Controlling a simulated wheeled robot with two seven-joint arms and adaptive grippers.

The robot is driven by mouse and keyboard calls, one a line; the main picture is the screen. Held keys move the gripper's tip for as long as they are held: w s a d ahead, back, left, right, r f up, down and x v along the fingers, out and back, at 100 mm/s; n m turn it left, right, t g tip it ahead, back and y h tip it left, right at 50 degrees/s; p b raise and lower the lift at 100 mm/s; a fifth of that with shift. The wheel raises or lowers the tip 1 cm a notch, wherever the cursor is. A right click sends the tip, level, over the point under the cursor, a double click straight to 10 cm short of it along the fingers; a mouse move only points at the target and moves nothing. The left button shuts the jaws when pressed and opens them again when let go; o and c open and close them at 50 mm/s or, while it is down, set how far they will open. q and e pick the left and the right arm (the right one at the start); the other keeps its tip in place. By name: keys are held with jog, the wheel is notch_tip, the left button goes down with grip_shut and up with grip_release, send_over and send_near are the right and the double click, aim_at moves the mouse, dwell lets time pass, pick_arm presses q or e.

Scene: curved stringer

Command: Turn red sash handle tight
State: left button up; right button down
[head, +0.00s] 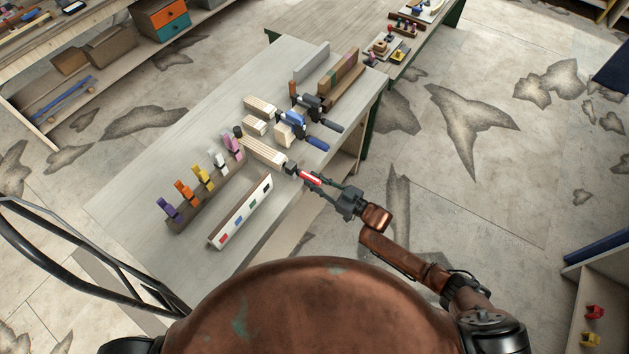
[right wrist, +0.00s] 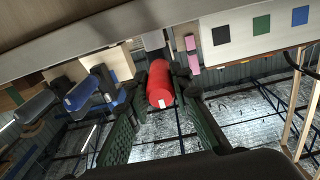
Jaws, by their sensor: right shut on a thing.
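The red sash handle (head: 310,178) sticks out past the right edge of the table, at the end of a dark clamp beside a pale wooden block (head: 264,152). My right gripper (head: 318,181) reaches it from the right and is shut on it. In the right wrist view the red handle (right wrist: 160,84) lies between the two dark fingers (right wrist: 160,95), its end facing the camera. A white mark shows on its end. My left gripper is not in view.
A blue-handled clamp (head: 317,143) and a black-handled clamp (head: 331,126) lie just beyond. Colored small clamps (head: 203,177) stand in a row on the left. A white strip with colored squares (head: 240,212) lies near the table's front edge. The table's left side is bare.

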dwell(0.3)
jog(key=c, duration=1.7)
grip_release()
jog(key=shift+d, duration=0.1)
jog(key=v, duration=1.2)
jog(key=shift+s+d, duration=0.3)
jog(key=shift+d, duration=0.15)
